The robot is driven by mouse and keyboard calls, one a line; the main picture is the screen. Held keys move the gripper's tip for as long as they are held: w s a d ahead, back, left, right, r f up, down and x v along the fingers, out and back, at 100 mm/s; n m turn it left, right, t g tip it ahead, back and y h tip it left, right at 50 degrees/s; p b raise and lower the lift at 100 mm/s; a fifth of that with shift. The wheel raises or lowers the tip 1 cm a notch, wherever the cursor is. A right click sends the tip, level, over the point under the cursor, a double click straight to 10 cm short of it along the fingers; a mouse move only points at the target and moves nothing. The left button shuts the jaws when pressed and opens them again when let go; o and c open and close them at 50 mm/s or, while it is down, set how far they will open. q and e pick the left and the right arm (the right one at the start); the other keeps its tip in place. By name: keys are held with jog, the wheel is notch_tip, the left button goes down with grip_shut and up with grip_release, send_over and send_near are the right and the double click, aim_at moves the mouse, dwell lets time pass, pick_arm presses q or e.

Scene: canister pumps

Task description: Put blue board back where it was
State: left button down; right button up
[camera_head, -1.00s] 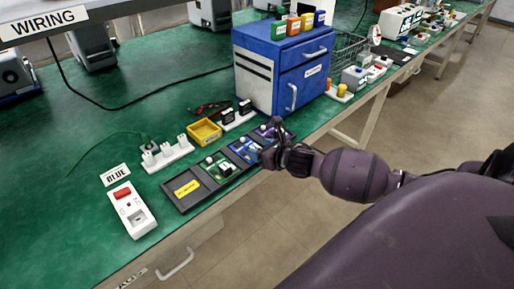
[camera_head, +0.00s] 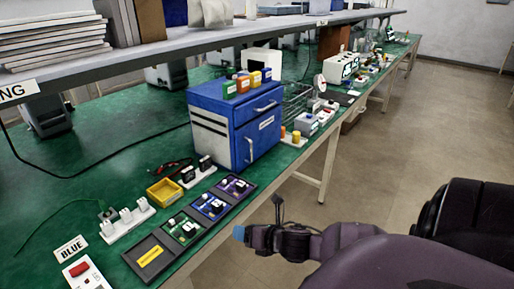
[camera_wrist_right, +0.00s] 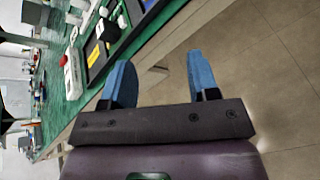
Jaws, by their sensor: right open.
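The tray shows only partly there, at the upper left. My left gripper is not in view.
A yellow bin (camera_head: 164,190) and white connector blocks (camera_head: 127,222) sit behind the tray. A blue cabinet (camera_head: 235,125) stands beyond. The floor (camera_head: 400,140) to the right is open.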

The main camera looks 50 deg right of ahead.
jog(key=s+a+f+m+g, duration=0.1)
jog(key=s+a+f+m, duration=0.3)
jog(key=m, duration=1)
jog(key=s+a+f+m+h, duration=0.1)
jog(key=s+a+f+m, duration=0.4)
jog(key=s+m, duration=0.4)
jog(key=shift+s+a+m+g, duration=0.2)
jog(key=shift+a+m+g, duration=0.3)
jog(key=shift+m, duration=2.4)
jog(key=shift+a, duration=0.1)
